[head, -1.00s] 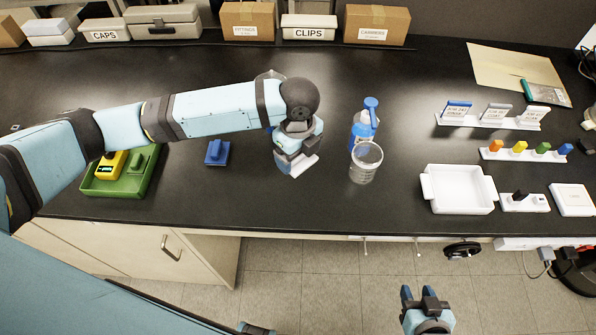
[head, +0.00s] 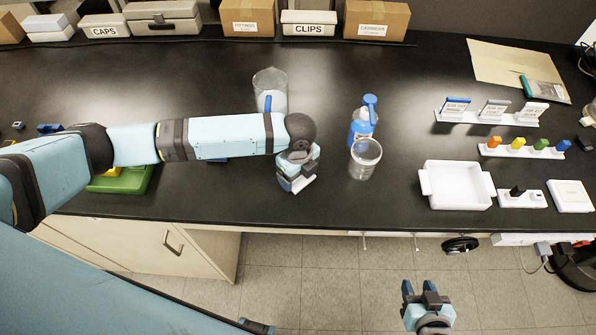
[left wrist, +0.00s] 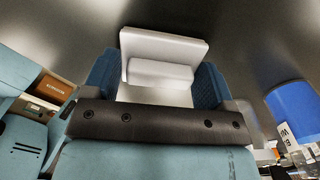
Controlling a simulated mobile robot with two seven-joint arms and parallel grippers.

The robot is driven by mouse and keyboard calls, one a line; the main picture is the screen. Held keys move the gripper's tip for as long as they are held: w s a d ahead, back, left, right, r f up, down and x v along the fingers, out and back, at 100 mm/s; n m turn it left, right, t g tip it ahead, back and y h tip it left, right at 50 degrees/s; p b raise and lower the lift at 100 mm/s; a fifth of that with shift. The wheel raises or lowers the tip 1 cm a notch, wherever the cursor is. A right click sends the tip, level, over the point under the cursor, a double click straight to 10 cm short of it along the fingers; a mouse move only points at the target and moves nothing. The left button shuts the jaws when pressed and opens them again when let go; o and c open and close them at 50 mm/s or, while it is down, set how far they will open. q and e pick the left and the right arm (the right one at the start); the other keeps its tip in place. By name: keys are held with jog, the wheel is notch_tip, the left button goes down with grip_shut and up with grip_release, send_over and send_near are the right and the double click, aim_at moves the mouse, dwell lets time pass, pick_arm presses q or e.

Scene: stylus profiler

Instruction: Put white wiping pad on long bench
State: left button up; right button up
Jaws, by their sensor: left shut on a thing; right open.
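The white wiping pad (left wrist: 163,48) is pinched between the two blue fingertips of my left gripper (left wrist: 155,78) in the left wrist view. In the head view my left gripper (head: 296,181) points down over the front middle of the long bench (head: 240,195), which has a black top. A white edge of the pad (head: 303,185) shows below the fingers there. I cannot tell whether the pad touches the bench top. My right gripper (head: 426,290) is open and empty, in front of the bench over the floor.
A clear beaker (head: 365,160) and a blue bottle (head: 362,125) stand right of my left gripper. Another beaker (head: 270,85) stands behind the arm. A white tray (head: 455,187) lies further right. A green tray (head: 125,182) is at left, partly hidden. Bench around the gripper is clear.

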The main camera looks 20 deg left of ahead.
pick_arm(q)
jog(key=o, duration=1.2)
jog(key=shift+f, duration=0.15)
notch_tip(320, 180, up, 12)
jog(key=b, duration=0.1)
jog(key=shift+r+b, duration=0.2)
jog(key=shift+b, duration=0.1)
